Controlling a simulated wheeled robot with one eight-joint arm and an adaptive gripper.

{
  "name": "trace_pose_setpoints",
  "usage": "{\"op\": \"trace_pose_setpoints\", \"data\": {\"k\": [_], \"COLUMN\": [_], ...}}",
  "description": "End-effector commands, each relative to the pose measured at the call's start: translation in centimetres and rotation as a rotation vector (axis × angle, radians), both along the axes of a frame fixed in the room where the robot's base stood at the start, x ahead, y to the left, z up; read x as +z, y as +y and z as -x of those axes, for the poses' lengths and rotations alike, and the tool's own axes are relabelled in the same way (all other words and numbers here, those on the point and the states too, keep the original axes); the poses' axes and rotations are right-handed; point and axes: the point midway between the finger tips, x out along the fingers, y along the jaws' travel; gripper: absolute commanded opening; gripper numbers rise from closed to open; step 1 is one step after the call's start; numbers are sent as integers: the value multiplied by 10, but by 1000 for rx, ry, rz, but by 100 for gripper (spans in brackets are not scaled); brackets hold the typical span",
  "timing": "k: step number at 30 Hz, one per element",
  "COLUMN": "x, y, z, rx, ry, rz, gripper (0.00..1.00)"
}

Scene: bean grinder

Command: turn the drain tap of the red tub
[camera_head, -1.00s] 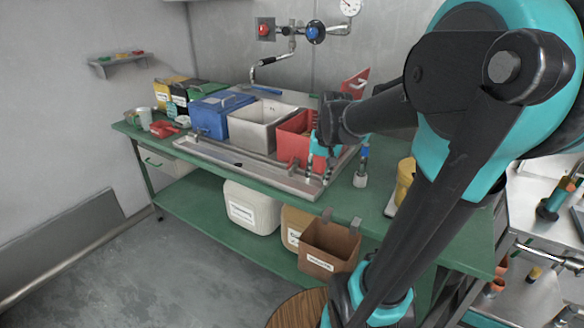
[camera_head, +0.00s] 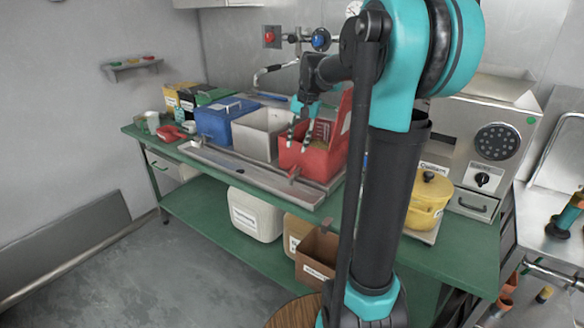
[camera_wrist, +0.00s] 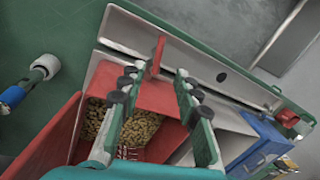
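The red tub (camera_head: 318,160) stands at the right end of a row of tubs, open at the top; the wrist view shows tan, bean-like pieces inside it. Its red drain tap (camera_wrist: 157,56) sticks out from the front wall over the metal trough, and shows small in the head view (camera_head: 293,173). My gripper (camera_head: 298,127) is over the tub and its front wall. In the wrist view my gripper (camera_wrist: 157,76) is open, with a wide gap between the fingers. The tap appears between and just past the fingertips, with no clear contact. The tap's base is partly hidden.
A metal trough (camera_head: 240,168) runs along the front of the tubs. A grey tub (camera_head: 258,132) and a blue tub (camera_head: 222,122) stand to the left. A yellow pot (camera_head: 428,203) stands to the right. A brown bin (camera_head: 318,252) is below the bench front.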

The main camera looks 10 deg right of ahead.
Motion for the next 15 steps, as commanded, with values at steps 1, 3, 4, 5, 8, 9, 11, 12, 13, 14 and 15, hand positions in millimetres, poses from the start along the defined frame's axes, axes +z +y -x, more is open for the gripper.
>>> {"op": "trace_pose_setpoints", "data": {"k": [1,3,4,5,8,9,11,12,13,14,15], "x": [-11,-25,-30,-36,-55,-62,-72,-77,-81,-85,-89], "y": [2,4,5,6,9,11,12,13,14,15,15], "z": [-1,-2,-3,-4,-6,-6,-7,-7,-8,-9,-9], "rx": [1,1,0,0,0,0,0,1,1,1,1], "ry": [0,0,0,0,-1,-1,-1,-1,-1,-1,-1], "rz": [0,0,0,0,0,0,0,1,1,1,1], "gripper": [32,32,32,32,32,32,32,32,32,32,32]}}
